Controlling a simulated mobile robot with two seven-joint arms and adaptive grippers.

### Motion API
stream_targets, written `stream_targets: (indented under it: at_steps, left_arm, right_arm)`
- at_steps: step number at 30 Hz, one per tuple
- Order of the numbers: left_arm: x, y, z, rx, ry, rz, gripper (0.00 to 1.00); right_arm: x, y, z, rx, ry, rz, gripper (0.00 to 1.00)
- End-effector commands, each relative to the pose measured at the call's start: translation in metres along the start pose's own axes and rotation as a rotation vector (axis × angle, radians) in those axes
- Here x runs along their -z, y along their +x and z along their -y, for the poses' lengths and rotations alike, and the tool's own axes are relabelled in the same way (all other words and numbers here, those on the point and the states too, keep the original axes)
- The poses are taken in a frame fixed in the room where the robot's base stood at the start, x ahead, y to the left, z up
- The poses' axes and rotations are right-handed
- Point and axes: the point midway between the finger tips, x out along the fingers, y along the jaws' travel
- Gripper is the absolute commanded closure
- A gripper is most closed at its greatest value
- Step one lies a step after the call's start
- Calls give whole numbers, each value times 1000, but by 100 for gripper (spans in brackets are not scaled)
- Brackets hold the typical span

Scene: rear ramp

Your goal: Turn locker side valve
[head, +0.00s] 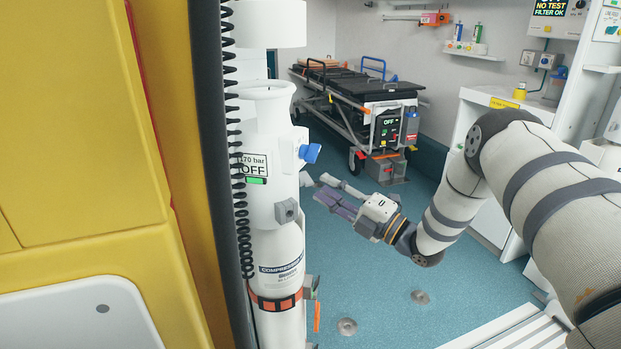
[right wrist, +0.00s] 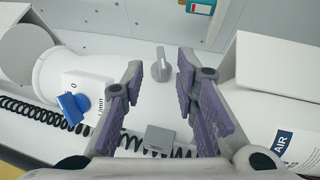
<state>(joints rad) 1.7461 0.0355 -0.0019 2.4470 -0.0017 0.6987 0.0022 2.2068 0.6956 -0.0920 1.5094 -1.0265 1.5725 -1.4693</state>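A white gas cylinder unit (head: 272,190) stands upright beside the yellow locker. A blue knob (head: 311,153) sticks out of its upper right side; it also shows at left in the right wrist view (right wrist: 72,105). A grey lever-shaped valve handle (right wrist: 161,66) shows in the right wrist view, beyond and between my fingertips. Which one is the locker side valve is not marked. My right gripper (head: 322,188) is open and empty, fingers pointing at the cylinder's side; its purple pads flank clear space in the right wrist view (right wrist: 158,76). My left gripper is not in view.
A yellow locker (head: 75,110) fills the left side. A black coiled cable (head: 239,190) hangs along the cylinder. A small grey block (right wrist: 160,139) sits close below my fingers. A stretcher (head: 350,88) stands behind. The blue floor (head: 400,260) is mostly clear.

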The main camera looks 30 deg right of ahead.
Motion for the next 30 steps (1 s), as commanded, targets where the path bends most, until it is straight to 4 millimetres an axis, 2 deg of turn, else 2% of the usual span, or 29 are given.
stream_targets:
  at_steps: [3, 8, 23, 26, 28, 29, 30]
  left_arm:
    - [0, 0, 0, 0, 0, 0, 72]
    - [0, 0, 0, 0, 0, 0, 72]
    - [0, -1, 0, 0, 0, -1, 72]
    - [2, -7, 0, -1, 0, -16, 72]
    - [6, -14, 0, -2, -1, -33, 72]
    - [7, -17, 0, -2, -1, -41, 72]
    - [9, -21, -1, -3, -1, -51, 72]
  right_arm:
    - [0, -29, 0, 1, 1, 2, 72]
    - [0, -50, 0, 0, 0, 0, 72]
    - [3, -52, 2, 12, 19, 2, 72]
    - [27, -51, 35, 148, 216, 50, 72]
    - [62, -62, 79, 334, 473, 141, 72]
    - [81, -73, 99, 426, 590, 197, 72]
    - [107, -93, 123, 547, 739, 282, 72]
